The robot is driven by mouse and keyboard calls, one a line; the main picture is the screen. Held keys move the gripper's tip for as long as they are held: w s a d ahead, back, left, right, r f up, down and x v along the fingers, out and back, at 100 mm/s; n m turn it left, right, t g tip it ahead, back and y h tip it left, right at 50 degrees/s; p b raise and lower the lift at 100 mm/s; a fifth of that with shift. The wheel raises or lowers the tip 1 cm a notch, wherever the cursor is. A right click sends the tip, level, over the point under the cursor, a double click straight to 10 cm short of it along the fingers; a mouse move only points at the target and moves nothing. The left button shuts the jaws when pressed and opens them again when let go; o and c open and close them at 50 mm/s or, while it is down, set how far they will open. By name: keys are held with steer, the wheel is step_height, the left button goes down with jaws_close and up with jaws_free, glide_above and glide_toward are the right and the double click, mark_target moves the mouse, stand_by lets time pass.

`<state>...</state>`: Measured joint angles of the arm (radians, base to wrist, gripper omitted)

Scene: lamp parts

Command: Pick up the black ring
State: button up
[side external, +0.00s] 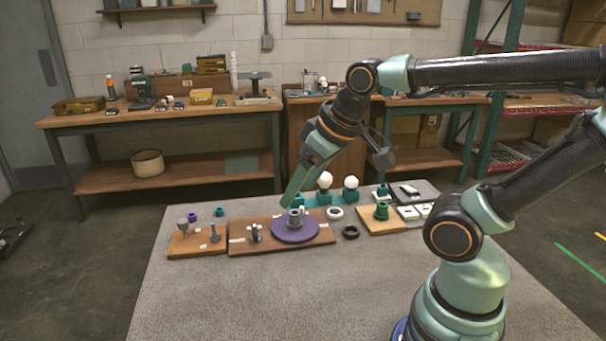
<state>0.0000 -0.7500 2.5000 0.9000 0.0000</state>
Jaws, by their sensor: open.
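The black ring (351,232) lies flat on the grey table, between the purple disc and the small board with the green part. A white ring (335,213) lies just behind it and to its left. My gripper (335,180) is open and empty. It hangs above the table, up and to the left of the black ring in the picture, with its jaws spread wide. One finger reaches down towards the purple disc (294,230) and the other points out to the right. The gripper appears clear of the black ring.
A wooden board (240,246) carries the purple disc and a grey fitting. A smaller board (183,243) stands left of it. White bulbs in teal holders (323,198) stand behind. A board with a green part (371,220) is to the right. The front of the table (270,300) is clear.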

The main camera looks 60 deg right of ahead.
steer(key=m+g, duration=0.6)
steer(key=m, duration=0.7)
glide_above(352, 226)
steer(key=a, duration=0.2)
step_height(352, 226, down, 13)
steer(key=f, duration=1.2)
steer(key=shift+s, duration=0.35)
steer(key=shift+r, duration=0.1)
steer(key=c, duration=1.1)
